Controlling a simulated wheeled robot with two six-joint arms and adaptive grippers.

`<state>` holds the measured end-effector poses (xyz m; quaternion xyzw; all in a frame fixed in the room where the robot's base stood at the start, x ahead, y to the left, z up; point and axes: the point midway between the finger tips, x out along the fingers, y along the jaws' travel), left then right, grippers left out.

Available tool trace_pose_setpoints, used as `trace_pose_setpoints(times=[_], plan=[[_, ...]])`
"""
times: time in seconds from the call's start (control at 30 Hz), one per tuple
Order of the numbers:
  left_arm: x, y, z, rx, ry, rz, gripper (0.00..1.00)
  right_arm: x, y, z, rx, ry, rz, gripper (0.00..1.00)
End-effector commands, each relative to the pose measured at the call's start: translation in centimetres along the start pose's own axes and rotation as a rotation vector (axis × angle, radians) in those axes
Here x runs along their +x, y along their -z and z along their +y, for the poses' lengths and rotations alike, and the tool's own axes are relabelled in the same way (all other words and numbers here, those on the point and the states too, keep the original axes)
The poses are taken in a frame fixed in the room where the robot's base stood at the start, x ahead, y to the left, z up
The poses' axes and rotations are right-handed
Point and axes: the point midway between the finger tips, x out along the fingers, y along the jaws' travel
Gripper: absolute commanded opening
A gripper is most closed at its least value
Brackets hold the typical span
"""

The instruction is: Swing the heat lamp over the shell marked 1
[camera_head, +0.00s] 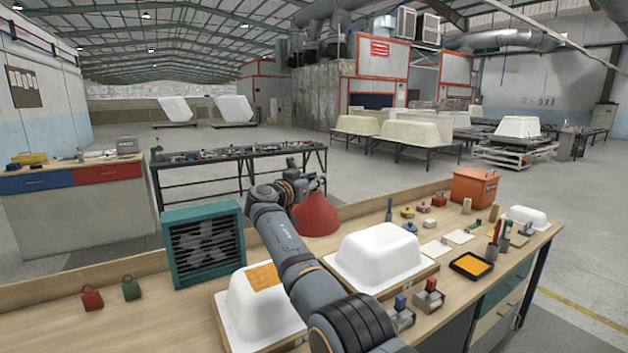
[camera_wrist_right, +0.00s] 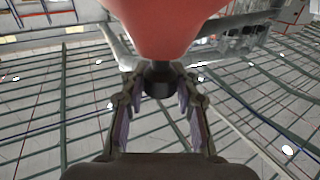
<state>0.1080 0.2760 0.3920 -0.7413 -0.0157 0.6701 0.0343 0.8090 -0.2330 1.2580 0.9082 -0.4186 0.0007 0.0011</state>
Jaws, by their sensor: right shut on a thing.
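The heat lamp has a red shade (camera_head: 317,216), which hangs behind the gap between two white shells. My right gripper (camera_head: 309,182) is at the top of the shade. In the wrist view the right gripper (camera_wrist_right: 162,100) has its fingers on either side of the dark neck under the red shade (camera_wrist_right: 168,25), shut on the lamp. The left shell (camera_head: 262,310) carries an orange patch and is partly hidden by my arm. The right shell (camera_head: 378,256) stands on a wooden board. I cannot read a number on either shell. My left gripper is out of view.
A teal fan (camera_head: 203,245) stands left of the shells. Two small weights, red (camera_head: 91,298) and green (camera_head: 131,288), sit at the left. An orange box (camera_head: 475,188), a dark tray (camera_head: 472,265) and small tools occupy the right of the bench.

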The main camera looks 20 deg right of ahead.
Motion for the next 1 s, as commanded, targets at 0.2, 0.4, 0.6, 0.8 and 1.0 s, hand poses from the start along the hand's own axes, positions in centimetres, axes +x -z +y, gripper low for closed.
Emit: trace_pose_setpoints(times=[0.2,0.4,0.6,0.8,1.0], plan=[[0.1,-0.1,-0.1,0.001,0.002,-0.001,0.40,0.0,-0.6,0.0,-0.003,-0.004,-0.009,0.00],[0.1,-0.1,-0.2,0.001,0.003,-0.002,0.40,0.0,-0.6,0.0,-0.003,-0.004,-0.010,0.38],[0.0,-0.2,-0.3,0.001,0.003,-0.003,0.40,0.0,-0.4,0.0,-0.002,-0.002,-0.006,0.53],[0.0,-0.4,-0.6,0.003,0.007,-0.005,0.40,-0.1,-0.2,0.0,-0.001,-0.001,-0.004,0.53],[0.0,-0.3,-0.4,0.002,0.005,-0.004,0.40,-1.9,-0.3,-0.1,0.001,0.001,-0.004,0.53]])
